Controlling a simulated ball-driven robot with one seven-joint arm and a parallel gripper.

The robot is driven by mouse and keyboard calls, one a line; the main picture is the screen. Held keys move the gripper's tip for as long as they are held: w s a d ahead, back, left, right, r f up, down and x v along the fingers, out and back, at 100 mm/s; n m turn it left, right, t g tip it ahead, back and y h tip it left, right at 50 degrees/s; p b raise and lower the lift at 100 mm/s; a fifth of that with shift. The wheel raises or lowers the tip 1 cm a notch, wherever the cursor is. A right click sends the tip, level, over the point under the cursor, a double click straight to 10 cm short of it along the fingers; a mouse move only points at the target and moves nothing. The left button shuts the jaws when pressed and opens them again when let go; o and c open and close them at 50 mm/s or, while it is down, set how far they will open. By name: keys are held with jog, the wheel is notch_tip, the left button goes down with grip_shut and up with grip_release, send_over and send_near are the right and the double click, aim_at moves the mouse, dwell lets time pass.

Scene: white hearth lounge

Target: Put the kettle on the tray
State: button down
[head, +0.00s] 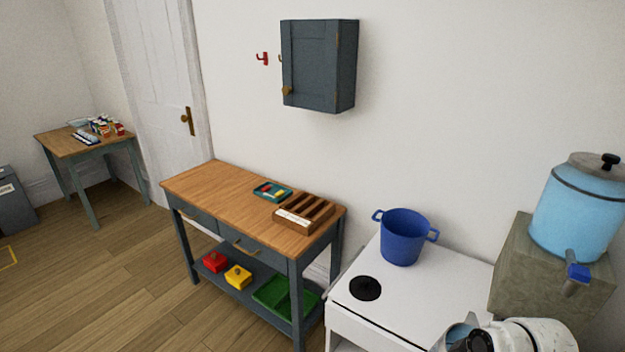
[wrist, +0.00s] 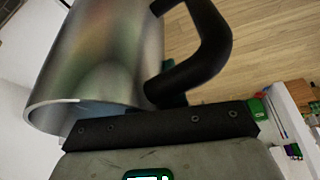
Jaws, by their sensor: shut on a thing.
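The kettle (wrist: 95,65) is a shiny steel vessel with a thick black handle (wrist: 212,45). It fills the upper left of the wrist view, tilted in the picture. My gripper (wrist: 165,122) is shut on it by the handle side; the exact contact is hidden. In the head view a bit of grey metal, likely the kettle (head: 458,332), shows beside my white arm at the bottom edge. A green tray (head: 268,298) lies on the lower shelf of the wooden-topped table. A small teal tray (head: 260,194) with coloured pieces lies on its top.
The wooden-topped table (head: 205,190) has a divided wooden box (head: 290,222) on top. A blue pot (head: 402,240) stands on the white stove (head: 375,318). A blue dispenser (head: 577,215) stands right.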

jog(key=s+a+f+m+h+b, duration=0.1)
jog(key=s+a+f+m+b, duration=0.1)
jog(key=f, duration=0.5)
jog(key=s+a+f+m+t+h+b, duration=0.1)
jog(key=s+a+f+m+h+b, duration=0.1)
jog(key=a+f+m, duration=0.2)
notch_tip(320, 180, down, 4)
jog(key=shift+s+r+m, duration=0.1)
jog(key=shift+s+m, duration=0.1)
jog(key=shift+m, duration=0.9)
jog(key=shift+d, duration=0.15)
